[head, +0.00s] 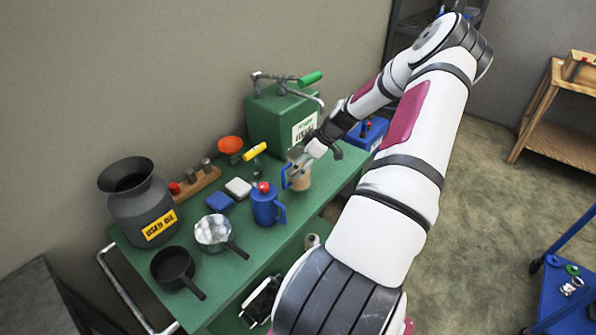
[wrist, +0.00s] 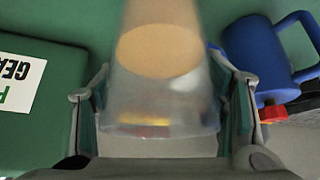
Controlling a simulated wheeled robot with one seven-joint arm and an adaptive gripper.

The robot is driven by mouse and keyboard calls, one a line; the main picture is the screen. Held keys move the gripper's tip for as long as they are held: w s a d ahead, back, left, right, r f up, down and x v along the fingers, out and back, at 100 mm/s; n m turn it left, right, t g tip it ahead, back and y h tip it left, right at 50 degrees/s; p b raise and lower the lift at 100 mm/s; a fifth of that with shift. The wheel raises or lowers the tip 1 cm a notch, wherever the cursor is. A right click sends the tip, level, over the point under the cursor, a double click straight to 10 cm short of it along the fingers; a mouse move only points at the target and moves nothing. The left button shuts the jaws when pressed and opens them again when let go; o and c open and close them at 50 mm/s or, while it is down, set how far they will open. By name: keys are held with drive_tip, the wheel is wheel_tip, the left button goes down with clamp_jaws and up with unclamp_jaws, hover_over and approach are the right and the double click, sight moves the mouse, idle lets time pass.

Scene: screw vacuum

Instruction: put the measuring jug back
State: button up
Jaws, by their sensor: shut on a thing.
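The measuring jug (head: 298,176) is a clear vessel with a tan content and a blue handle in the head view. In the wrist view the measuring jug (wrist: 160,85) fills the middle, see-through, with a tan disc showing inside. My gripper (head: 305,155) is shut on the jug, one finger on each side of it in the wrist view (wrist: 165,115). The jug is over the right part of the green bench (head: 232,268). I cannot tell whether its base touches the top.
A blue can (head: 266,206) with a red cap stands close left of the jug. A green box (head: 280,122) stands behind. A steel pot (head: 213,233), a dark pan (head: 173,268) and a used-oil urn (head: 146,205) occupy the left. A blue box (head: 368,133) is at the far right end.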

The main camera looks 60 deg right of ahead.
drive_tip(key=shift+w+d+f, duration=0.1)
drive_tip(key=shift+w, duration=0.3)
drive_tip(key=shift+s+f, duration=0.1)
drive_tip(key=shift+f, duration=1.6)
drive_tip(key=o, duration=1.7)
drive_tip(key=shift+f, duration=0.15)
drive_tip(key=shift+c, duration=0.2)
drive_tip(key=shift+r, duration=0.25)
drive_tip(key=v, duration=1.2)
